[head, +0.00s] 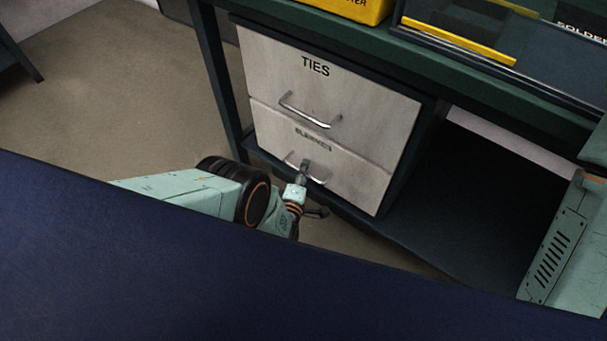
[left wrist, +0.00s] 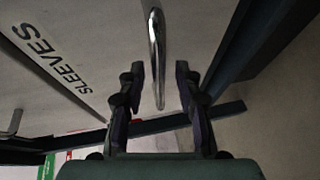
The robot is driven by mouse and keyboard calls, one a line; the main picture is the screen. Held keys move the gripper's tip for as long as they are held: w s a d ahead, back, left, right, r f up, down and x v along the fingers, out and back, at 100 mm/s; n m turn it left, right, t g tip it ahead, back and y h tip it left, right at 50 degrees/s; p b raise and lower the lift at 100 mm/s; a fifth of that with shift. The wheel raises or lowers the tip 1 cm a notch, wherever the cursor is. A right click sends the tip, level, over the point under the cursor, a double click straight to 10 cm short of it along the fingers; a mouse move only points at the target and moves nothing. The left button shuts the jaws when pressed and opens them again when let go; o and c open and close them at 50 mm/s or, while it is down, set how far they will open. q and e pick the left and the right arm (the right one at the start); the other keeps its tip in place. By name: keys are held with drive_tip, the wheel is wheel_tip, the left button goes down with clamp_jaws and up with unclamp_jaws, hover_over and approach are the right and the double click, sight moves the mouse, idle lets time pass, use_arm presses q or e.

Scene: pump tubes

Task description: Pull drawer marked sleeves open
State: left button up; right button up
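The drawer marked SLEEVES (head: 352,178) is the lower of two pale drawers under the bench. Its front looks flush with the unit. Its lettering shows sideways on the drawer front in the left wrist view (left wrist: 72,98). Its curved metal handle (head: 319,180) is partly hidden by my left gripper (head: 305,167) in the head view. In the left wrist view, the handle (left wrist: 156,50) reaches between the two dark fingers of my left gripper (left wrist: 158,72), which stand apart with gaps on both sides. My right gripper is not in view.
The drawer marked TIES (head: 330,85) sits directly above, with its own metal handle (head: 310,111). A dark bench leg (head: 219,80) stands left of the unit. A yellow bin (head: 352,8) is on the bench. The floor (head: 120,90) to the left is clear.

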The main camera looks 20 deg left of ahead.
use_arm(q)
clamp_jaws()
idle(0.4)
idle(0.4)
